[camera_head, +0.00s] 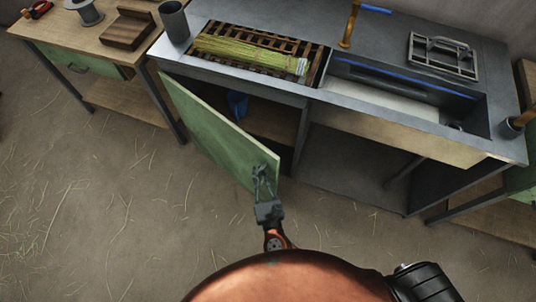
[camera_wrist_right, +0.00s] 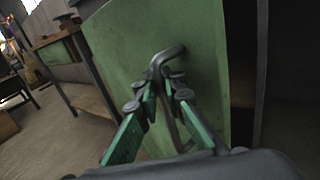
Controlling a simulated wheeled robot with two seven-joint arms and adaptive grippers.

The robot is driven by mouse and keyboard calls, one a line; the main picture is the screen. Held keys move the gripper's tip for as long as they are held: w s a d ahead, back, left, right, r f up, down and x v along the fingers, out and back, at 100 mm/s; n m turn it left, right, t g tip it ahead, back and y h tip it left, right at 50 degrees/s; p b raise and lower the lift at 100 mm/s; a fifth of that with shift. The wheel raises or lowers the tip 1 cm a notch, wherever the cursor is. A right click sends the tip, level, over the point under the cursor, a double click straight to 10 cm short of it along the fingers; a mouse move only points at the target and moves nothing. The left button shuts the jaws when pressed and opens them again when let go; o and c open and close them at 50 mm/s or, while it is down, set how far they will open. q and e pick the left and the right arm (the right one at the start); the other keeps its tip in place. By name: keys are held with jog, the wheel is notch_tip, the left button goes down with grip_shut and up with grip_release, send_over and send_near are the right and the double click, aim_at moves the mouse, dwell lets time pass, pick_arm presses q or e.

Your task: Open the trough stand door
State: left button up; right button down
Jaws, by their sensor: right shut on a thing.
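The green trough stand door (camera_head: 215,130) stands partly open in the head view, swung out from the left side of the stand. It fills much of the right wrist view (camera_wrist_right: 125,45). My right gripper (camera_head: 263,175) is at the door's free edge side. In the right wrist view, its fingers (camera_wrist_right: 163,85) are shut on the dark bent door handle (camera_wrist_right: 171,55). The trough stand (camera_head: 370,125) has a metal top, and its cupboard interior shows behind the door. My left gripper is not in view.
A blue item (camera_head: 237,104) lies inside the cupboard. A straw bundle (camera_head: 245,52) lies on the slatted rack on top. A wooden workbench (camera_head: 90,45) stands at the left. The straw-strewn floor (camera_head: 90,200) before the door is clear.

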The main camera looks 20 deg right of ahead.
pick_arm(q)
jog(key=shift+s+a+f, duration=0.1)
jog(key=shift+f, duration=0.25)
pick_arm(e)
jog(key=s+a, duration=0.4)
jog(key=a, duration=0.6)
jog(key=shift+s, duration=0.15)
jog(key=c, duration=2.3)
grip_release()
jog(key=shift+c, duration=0.2)
